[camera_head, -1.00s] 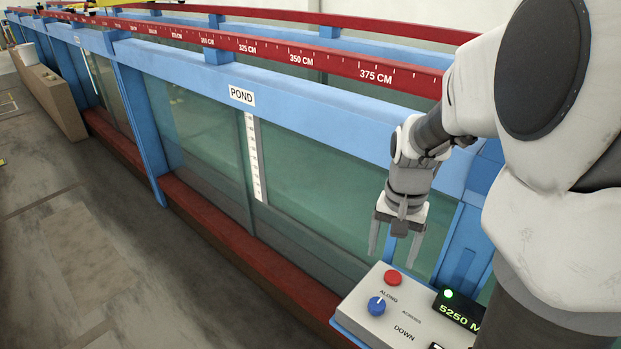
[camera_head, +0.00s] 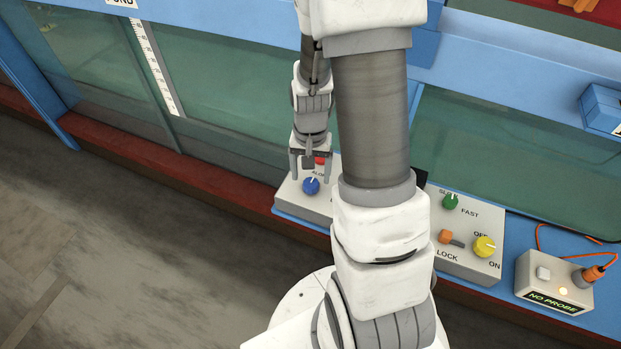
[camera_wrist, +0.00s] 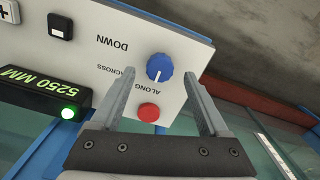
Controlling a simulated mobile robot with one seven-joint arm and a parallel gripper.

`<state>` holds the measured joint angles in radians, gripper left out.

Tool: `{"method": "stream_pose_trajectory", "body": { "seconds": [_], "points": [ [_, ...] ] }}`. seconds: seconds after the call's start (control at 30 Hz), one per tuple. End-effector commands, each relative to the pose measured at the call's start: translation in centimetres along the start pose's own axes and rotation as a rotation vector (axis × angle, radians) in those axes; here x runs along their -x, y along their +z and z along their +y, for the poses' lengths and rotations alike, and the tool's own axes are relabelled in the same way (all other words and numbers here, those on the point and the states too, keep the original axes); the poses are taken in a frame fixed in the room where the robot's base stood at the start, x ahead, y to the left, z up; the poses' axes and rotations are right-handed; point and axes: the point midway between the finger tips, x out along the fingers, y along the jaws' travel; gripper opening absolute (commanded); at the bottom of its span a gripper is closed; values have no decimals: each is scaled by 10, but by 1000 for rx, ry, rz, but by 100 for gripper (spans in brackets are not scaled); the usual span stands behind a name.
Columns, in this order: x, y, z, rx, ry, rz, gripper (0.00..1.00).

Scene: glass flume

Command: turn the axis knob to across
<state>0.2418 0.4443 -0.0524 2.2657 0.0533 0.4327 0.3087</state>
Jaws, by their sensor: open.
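The axis knob (camera_head: 311,186) is a round blue knob with a white pointer line on a grey control box. In the wrist view the knob (camera_wrist: 159,67) has its pointer towards the printed word ALONG; the word ACROSS is printed to the left of that. My gripper (camera_head: 311,178) is open and empty, pointing down over the box. In the wrist view the fingertips of my gripper (camera_wrist: 160,76) appear on either side of the knob, apart from it. Their exact height above the panel is hard to tell.
A red button (camera_wrist: 148,112) sits close beside the knob, between my fingers in the wrist view. A lit display (camera_wrist: 45,95) reads 5250 MM. Further right are a green knob (camera_head: 450,202), an orange lever (camera_head: 446,237) and a yellow knob (camera_head: 484,246). The glass flume wall stands behind.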

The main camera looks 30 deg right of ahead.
Motion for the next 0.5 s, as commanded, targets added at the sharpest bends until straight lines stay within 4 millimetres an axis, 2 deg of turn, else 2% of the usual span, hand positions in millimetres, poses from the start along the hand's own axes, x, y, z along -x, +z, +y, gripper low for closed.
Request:
{"method": "stream_pose_trajectory", "body": {
  "seconds": [0.2,0.5],
  "points": [
    [-23,0,0,0,0,-2,78],
    [-30,0,0,0,0,0,78]
  ]
}}
